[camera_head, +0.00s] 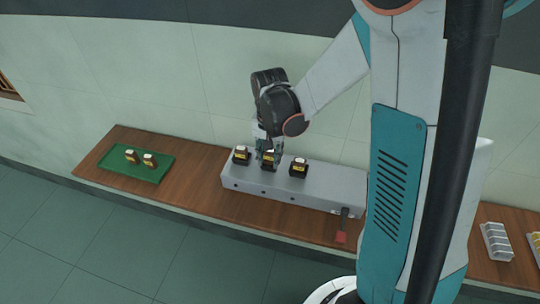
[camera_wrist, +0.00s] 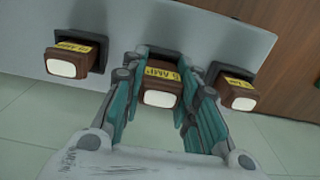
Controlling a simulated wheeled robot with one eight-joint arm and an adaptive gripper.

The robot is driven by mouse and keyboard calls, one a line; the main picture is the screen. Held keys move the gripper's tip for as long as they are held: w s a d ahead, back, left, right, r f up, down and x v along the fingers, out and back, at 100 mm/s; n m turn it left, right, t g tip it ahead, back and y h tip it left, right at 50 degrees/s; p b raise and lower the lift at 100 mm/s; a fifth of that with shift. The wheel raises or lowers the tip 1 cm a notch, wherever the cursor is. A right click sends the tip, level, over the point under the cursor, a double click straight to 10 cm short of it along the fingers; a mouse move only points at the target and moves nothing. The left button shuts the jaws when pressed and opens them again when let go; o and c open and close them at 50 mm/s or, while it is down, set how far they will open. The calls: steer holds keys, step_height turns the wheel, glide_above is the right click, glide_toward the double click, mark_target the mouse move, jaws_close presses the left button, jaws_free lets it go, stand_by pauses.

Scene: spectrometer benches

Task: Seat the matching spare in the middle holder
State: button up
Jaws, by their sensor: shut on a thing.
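The grey unit (camera_head: 270,193) on the bench has three dark holders in a row. Brown blocks with yellow labels and white ends sit in the left holder (camera_head: 241,157) and right holder (camera_head: 299,169). My gripper (camera_head: 268,151) is over the middle holder and shut on a similar brown block (camera_wrist: 160,97). The held block's yellow label partly reads "AMP". It is lined up with the dark middle holder (camera_wrist: 150,50); I cannot tell how deep it sits. Two more brown blocks (camera_head: 131,156) (camera_head: 150,160) stand on a green tray (camera_head: 152,176) at the left.
A red-handled lever (camera_head: 342,237) hangs at the unit's front right. A white compartmented rack (camera_head: 497,241) stands on the bench at the far right. Bare wood (camera_head: 198,171) lies between the tray and the unit. The neighbouring blocks are close beside my fingers.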

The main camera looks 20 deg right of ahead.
steer(key=shift+s+f, duration=0.3)
steer(key=shift+f, duration=0.1)
steer(key=o, duration=0.8)
steer(key=shift+o, duration=0.3)
steer(key=shift+w+f, duration=0.15)
steer(key=shift+w, duration=0.05)
steer(key=shift+c, duration=0.2)
steer(key=shift+c, duration=0.2)
steer(key=shift+w+r+p, duration=0.1)
steer(key=shift+r+p, duration=0.45)
steer(key=shift+r, duration=0.4)
steer(key=shift+r+p, duration=3.1)
steer(key=shift+r, duration=1.65)
